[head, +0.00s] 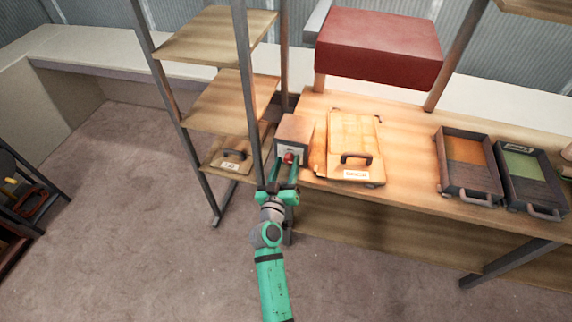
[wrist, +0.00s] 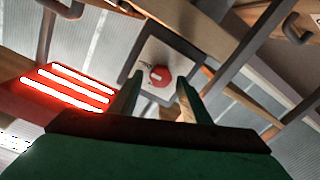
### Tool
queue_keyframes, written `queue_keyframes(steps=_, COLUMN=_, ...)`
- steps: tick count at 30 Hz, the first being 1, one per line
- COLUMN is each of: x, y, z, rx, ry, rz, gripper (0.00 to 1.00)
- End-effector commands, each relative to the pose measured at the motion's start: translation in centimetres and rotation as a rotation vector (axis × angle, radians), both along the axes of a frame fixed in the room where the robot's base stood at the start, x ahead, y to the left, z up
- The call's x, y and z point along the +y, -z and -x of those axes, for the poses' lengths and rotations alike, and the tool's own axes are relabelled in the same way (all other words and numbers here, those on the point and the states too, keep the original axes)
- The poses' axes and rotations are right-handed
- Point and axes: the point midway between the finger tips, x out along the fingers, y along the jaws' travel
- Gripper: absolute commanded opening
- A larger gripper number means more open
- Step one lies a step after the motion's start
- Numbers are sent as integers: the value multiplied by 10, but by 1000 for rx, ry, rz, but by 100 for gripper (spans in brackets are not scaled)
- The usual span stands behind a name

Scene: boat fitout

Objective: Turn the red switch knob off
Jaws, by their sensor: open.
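The red switch knob (head: 289,158) sits on the pale front plate of a small brown box (head: 295,130) on the wooden bench. In the wrist view the knob (wrist: 160,76) is round and red, with a light mark on its face, in the middle of the pale plate (wrist: 158,58). My green gripper (head: 284,172) is open in front of the box. In the wrist view its two fingers (wrist: 158,98) stand apart below the knob, one to each side. I cannot tell whether a finger touches the knob.
A wooden case (head: 352,135) with a dark handle stands right of the box. Two dark trays, one orange inside (head: 447,185) and one green inside (head: 512,198), lie further right. A shelf rack (head: 237,95) with metal posts stands close left. A red box (head: 378,48) is above the bench.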

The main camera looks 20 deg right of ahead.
Motion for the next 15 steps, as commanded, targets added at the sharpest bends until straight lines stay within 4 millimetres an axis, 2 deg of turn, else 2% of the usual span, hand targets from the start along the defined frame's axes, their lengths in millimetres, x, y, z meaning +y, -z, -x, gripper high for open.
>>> queue_keyframes(steps=7, x=0, y=0, z=-1, rx=0, ry=0, rz=0, gripper=43)
queue_keyframes(steps=8, x=0, y=0, z=0, rx=0, ry=0, rz=0, gripper=38)
queue_keyframes(steps=12, x=0, y=0, z=0, rx=1, ry=-1, rz=1, gripper=5)
queue_keyframes(steps=15, x=0, y=0, z=0, rx=1, ry=-1, rz=1, gripper=2)
